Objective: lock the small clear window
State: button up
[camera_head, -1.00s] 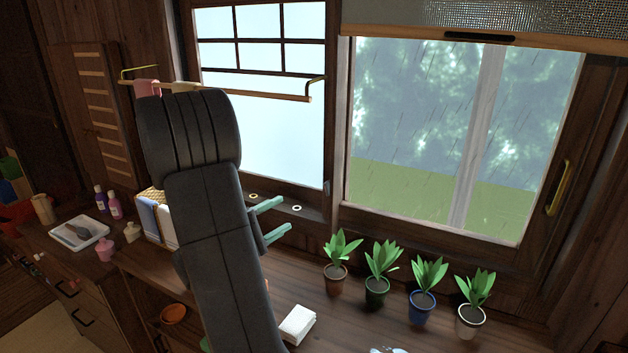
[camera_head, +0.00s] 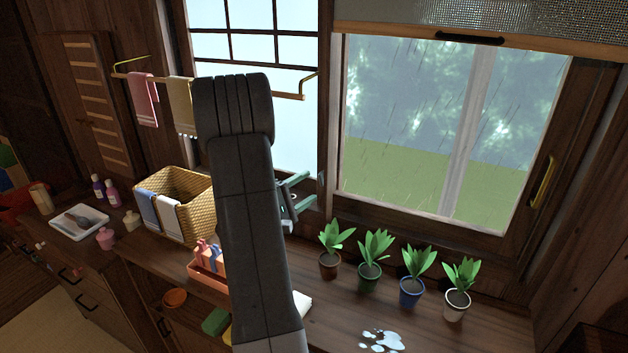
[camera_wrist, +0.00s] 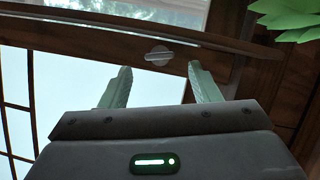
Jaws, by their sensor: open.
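The clear window (camera_head: 400,120) shows a rainy garden and stands right of a frosted lattice window (camera_head: 225,50). A gold handle (camera_head: 543,182) is on the right side of its frame. In the wrist view a round pale turn-knob (camera_wrist: 158,56) sits on the dark wood strip between the frosted pane (camera_wrist: 70,90) and a clear pane (camera_wrist: 130,10). My gripper (camera_head: 311,188) is open and empty by the post between the windows. In the wrist view my gripper (camera_wrist: 159,68) has its fingertips on either side of the knob; I cannot tell whether they touch it.
Several potted plants (camera_head: 410,291) stand on the counter below the clear window. A wicker basket (camera_head: 185,195), a towel rail (camera_head: 210,82) and an orange tray (camera_head: 205,267) are left of my arm. Water (camera_head: 383,341) lies on the counter. A rolled blind (camera_head: 500,20) hangs above.

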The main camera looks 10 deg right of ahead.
aim_at(320, 182)
jog(key=shift+p+x, duration=0.35)
jog(key=shift+x, duration=1.45)
jog(key=c, duration=1)
jog(key=shift+f+n+b, duration=0.25)
jog(key=shift+n+b, duration=0.25)
jog(key=shift+b, duration=0.45)
jog(key=shift+r+n+t+b, duration=0.1)
jog(key=shift+n+t+b, duration=0.2)
jog(key=shift+b, duration=0.05)
jog(key=o, duration=1)
jog(key=shift+r+p, duration=0.15)
jog(key=shift+p, duration=0.2)
